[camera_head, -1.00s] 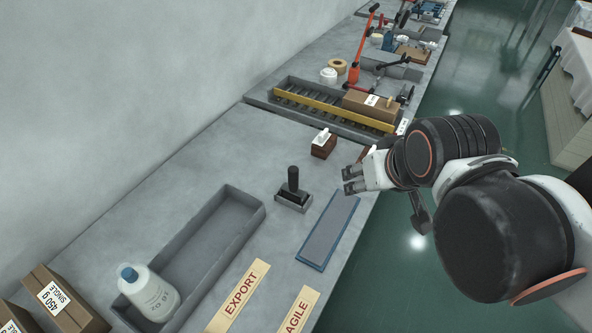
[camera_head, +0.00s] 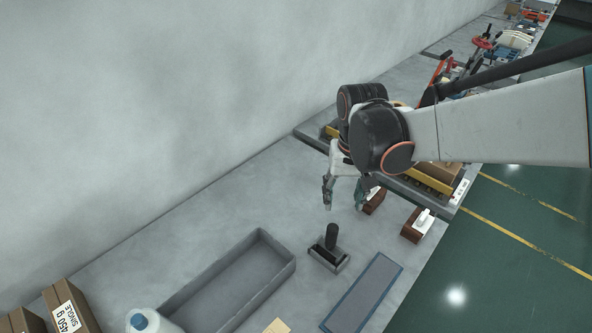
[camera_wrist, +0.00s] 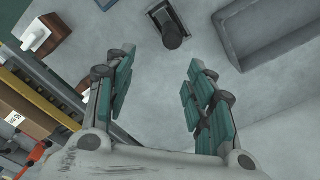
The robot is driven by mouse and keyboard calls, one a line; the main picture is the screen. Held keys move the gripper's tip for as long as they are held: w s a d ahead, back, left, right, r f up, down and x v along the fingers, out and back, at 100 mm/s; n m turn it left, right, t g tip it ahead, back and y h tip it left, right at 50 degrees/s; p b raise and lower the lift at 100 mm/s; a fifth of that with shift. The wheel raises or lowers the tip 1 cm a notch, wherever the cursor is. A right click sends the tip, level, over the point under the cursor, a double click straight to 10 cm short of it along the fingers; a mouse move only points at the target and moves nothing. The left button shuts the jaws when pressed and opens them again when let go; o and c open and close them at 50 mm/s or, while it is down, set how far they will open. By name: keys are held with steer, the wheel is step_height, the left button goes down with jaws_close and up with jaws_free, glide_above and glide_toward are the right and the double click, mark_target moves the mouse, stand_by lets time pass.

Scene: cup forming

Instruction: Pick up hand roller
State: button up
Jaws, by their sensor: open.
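The black-handled tool that looks like the hand roller (camera_head: 331,237) stands upright on the grey bench, with a dark, light-edged base. It also shows near the top of the wrist view (camera_wrist: 171,30). My gripper (camera_head: 344,203) is open and empty, its fingers pointing down above the bench, just behind the tool in the head view. In the wrist view the green-padded fingers (camera_wrist: 158,68) are spread apart, and the tool lies beyond their tips, not between them.
A long grey tray (camera_head: 173,296) lies left of the tool, a blue-edged flat pad (camera_head: 364,293) to its right. A brown block with a white handle (camera_head: 416,226) stands farther right; another brown block (camera_head: 375,200) is near my gripper. A white bottle (camera_head: 150,322) is at front left.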

mark_target(331, 237)
steer(key=a+f, duration=0.1)
steer(key=s+a+f+b, duration=0.1)
steer(key=f, duration=0.1)
steer(key=shift+s+a, duration=0.1)
steer(key=shift+a, duration=0.2)
step_height(331, 237, down, 6)
steer(key=shift+d+r+b, duration=0.1)
steer(key=shift+b, duration=0.9)
steer(key=shift+d+f+b, duration=0.2)
steer(key=shift+f+b, duration=0.55)
steer(key=shift+f, duration=0.9)
steer(key=shift+d+f+b, duration=0.2)
steer(key=shift+f+b, duration=0.55)
steer(key=shift+f, duration=0.9)
steer(key=shift+s, duration=0.1)
steer(key=shift+r, duration=0.1)
steer(key=shift+c, duration=0.4)
jaws_close()
